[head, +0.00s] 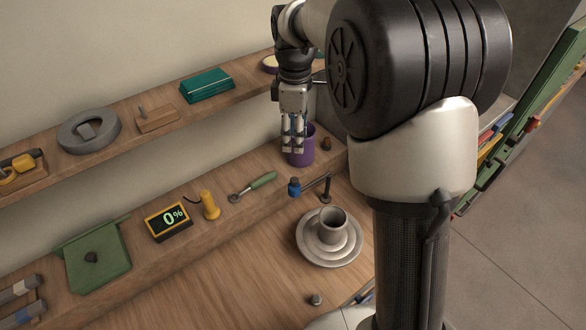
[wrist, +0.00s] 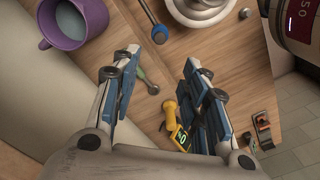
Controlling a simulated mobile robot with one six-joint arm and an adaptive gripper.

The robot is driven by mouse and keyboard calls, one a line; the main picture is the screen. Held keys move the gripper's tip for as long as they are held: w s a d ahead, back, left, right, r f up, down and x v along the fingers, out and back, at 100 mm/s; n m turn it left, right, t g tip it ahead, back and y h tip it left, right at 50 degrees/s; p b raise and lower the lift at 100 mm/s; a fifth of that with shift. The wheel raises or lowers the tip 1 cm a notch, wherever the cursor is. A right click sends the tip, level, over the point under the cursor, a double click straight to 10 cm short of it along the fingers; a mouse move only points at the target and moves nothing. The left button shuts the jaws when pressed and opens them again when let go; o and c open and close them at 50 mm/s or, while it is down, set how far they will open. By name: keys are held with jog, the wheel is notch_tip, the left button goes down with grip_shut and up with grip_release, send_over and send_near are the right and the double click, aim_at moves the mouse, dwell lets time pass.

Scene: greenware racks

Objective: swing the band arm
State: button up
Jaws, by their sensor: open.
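The band arm is a thin dark rod (head: 316,181) with a blue knob (head: 294,187) at its left end. It runs to a dark upright post (head: 326,190) beside the round wheel (head: 345,258), which carries a grey cup (head: 332,224). In the wrist view the blue knob (wrist: 159,34) and its rod (wrist: 148,12) lie just beyond my fingertips. My gripper (head: 293,150) is open and empty, pointing down in front of a purple mug (head: 306,152), higher than the knob. The open fingers (wrist: 160,62) also show in the wrist view, apart from the knob.
An upper shelf (head: 160,138) runs behind. A small knob (head: 315,300) sits in front of the wheel. Bare wood (head: 250,265) lies left of the wheel.

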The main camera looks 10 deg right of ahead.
aim_at(294, 179)
notch_tip(294, 179, down, 15)
jog(key=b, duration=0.3)
jog(key=shift+f, duration=0.15)
grip_shut()
dwell(0.4)
